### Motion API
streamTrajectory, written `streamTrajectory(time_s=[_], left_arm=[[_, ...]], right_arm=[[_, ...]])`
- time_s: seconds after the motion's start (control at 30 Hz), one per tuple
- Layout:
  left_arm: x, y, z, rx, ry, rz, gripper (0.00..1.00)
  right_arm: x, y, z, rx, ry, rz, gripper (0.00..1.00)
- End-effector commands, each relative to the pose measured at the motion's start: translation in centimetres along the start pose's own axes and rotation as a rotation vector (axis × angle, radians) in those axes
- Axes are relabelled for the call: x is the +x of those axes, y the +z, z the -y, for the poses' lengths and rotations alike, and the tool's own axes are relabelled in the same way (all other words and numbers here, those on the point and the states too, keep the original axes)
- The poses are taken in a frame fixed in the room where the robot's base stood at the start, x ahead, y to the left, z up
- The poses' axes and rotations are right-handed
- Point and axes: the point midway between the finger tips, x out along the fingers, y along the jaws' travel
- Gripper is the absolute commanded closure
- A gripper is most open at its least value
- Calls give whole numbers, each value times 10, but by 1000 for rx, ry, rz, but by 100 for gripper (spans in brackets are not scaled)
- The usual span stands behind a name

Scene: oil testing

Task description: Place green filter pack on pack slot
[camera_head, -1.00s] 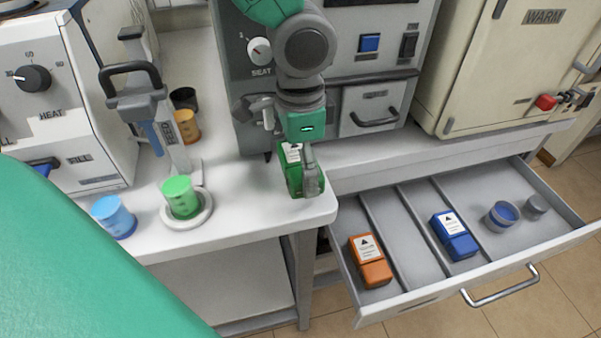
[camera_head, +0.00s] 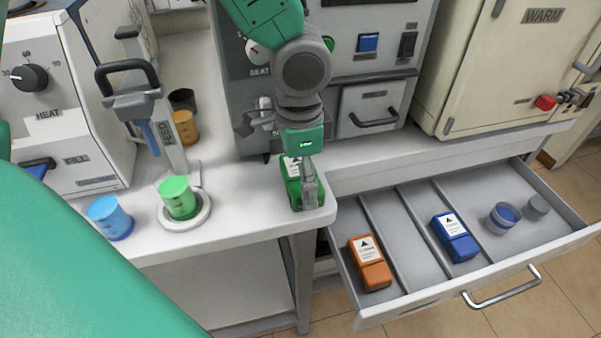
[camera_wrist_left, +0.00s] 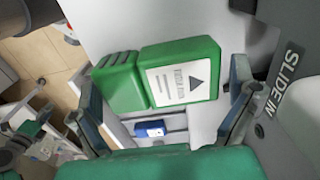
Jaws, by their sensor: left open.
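The green filter pack (camera_head: 292,187), with a white label, stands at the front right corner of the white counter, below my left gripper (camera_head: 307,188). In the left wrist view the pack (camera_wrist_left: 185,75) lies between the two open fingers of the left gripper (camera_wrist_left: 165,108), with a visible gap at the right finger. The fingers partly hide the pack in the head view. A "SLIDE IN" label (camera_wrist_left: 285,82) shows on a grey part at the right of the wrist view. I cannot tell which place is the pack slot.
The open drawer (camera_head: 412,245) holds an orange pack (camera_head: 371,275), a blue pack (camera_head: 456,246) and small round containers (camera_head: 503,218). A blue cup (camera_head: 111,220) and a green cup (camera_head: 178,200) stand left on the counter. The grey machine (camera_head: 375,65) stands behind the gripper.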

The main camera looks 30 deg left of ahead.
Motion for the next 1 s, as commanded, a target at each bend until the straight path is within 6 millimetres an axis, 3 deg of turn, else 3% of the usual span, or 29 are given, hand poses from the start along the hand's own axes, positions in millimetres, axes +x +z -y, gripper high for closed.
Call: streamTrajectory(time_s=[0.5, 0.7, 1.0], left_arm=[[-101, -2, 1, 0, -2, -5, 0], [-116, -1, 0, 0, 0, -2, 0], [-118, -1, 0, 0, 0, -1, 0]], right_arm=[[-25, -1, 0, 0, 0, 0, 60], [-27, -2, 0, 0, 0, 0, 60], [-27, -2, 0, 0, 0, 0, 60]])
